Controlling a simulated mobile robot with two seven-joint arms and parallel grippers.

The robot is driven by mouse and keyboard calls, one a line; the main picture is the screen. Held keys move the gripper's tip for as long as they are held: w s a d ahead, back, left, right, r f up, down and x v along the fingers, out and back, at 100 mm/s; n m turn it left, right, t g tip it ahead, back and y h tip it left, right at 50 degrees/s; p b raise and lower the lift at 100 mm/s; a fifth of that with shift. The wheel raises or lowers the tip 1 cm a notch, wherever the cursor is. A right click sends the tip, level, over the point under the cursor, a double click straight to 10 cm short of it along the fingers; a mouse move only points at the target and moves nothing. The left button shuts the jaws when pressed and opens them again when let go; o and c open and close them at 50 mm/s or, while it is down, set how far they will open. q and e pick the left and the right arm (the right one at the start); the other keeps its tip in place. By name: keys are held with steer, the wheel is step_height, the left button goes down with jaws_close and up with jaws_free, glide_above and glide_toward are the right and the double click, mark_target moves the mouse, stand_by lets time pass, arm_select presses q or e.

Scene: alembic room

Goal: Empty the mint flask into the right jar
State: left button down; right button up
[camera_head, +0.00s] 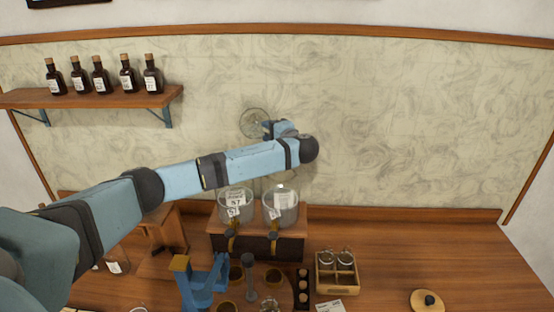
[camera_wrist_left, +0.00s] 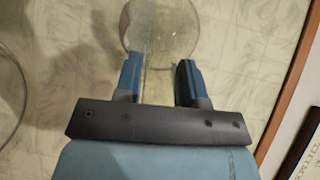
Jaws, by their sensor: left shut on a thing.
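My left gripper (camera_head: 272,129) is raised above the two jars, in front of the wall. It is shut on a clear, round glass flask (camera_head: 253,122). In the left wrist view, the flask's round bulb (camera_wrist_left: 162,25) lies beyond the fingertips, with the narrow neck between the fingers (camera_wrist_left: 158,82). I cannot make out a mint colour or any contents. The right jar (camera_head: 283,207) and left jar (camera_head: 236,203) are clear glass with white labels and stand side by side on a wooden stand (camera_head: 289,245). My arm passes above them.
A shelf (camera_head: 95,98) with several dark bottles is at the left. A wooden crate (camera_head: 337,286) with small jars and a round lid (camera_head: 427,302) are at the right. The right counter is mostly clear.

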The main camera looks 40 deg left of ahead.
arm_select(q)
steer(key=shift+a, duration=0.15)
steer(key=shift+s, duration=0.1)
stand_by(0.6)
steer(key=shift+s+d+r+t+y, duration=0.2)
steer(key=shift+t+y, duration=0.1)
steer(key=shift+y, duration=0.2)
stand_by(1.0)
steer(key=shift+t+y+b, duration=0.3)
steer(key=shift+y+b, duration=0.4)
steer(key=shift+b, duration=0.05)
stand_by(2.4)
